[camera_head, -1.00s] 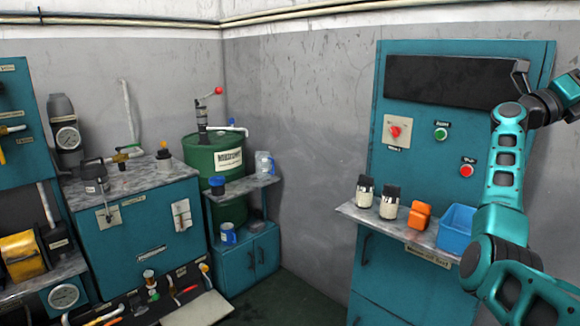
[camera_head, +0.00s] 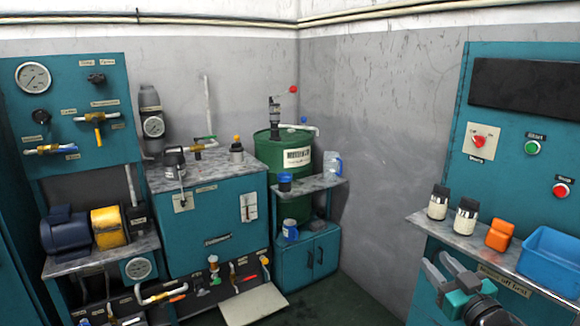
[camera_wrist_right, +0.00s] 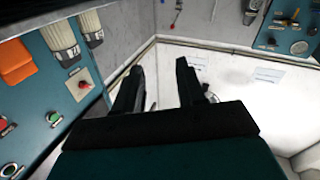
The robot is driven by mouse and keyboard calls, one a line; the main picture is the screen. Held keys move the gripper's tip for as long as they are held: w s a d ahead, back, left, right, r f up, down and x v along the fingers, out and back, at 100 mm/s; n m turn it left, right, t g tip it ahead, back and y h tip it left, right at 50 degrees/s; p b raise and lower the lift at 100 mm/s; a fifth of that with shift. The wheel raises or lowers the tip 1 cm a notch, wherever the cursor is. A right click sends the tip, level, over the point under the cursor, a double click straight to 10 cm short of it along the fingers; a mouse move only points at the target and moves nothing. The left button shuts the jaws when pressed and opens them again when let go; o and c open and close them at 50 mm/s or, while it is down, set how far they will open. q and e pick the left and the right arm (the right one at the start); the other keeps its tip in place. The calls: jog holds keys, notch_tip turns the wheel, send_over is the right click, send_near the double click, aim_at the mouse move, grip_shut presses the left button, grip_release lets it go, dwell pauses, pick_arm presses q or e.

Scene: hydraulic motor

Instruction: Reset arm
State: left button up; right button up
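My right gripper (camera_head: 438,262) shows at the bottom right of the head view, in front of the teal control cabinet (camera_head: 452,140) and below its shelf edge. Its two dark fingers are apart with nothing between them. In the right wrist view the fingers of my right gripper (camera_wrist_right: 160,68) also stand apart and empty. Most of my right arm is out of the head view. My left arm and gripper are not in view.
The cabinet shelf holds two dark-capped bottles (camera_head: 438,202), an orange block (camera_head: 499,235) and a blue bin (camera_head: 550,258). A green drum (camera_head: 268,148) stands in the corner. A motor bench (camera_head: 60,268) and gauge panel (camera_head: 70,105) are at left.

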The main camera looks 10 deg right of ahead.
jog(key=s+a+f+n+g+y, duration=0.1)
jog(key=s+a+f+n+g, duration=0.15)
jog(key=s+a+f, duration=0.35)
jog(key=s+a+f+n+g, duration=0.1)
jog(key=s+a+f+g, duration=0.2)
jog(key=s+f, duration=0.5)
jog(key=s+a+f+n+g+y, duration=0.1)
jog(key=s+a+f+n+g, duration=0.15)
jog(key=s+a+f, duration=0.4)
jog(key=a+m, duration=0.5)
jog(key=a, duration=0.2)
jog(key=shift+s+a+f+m, duration=0.15)
jog(key=shift+s+f+m, duration=0.1)
jog(key=shift+f+m, duration=0.1)
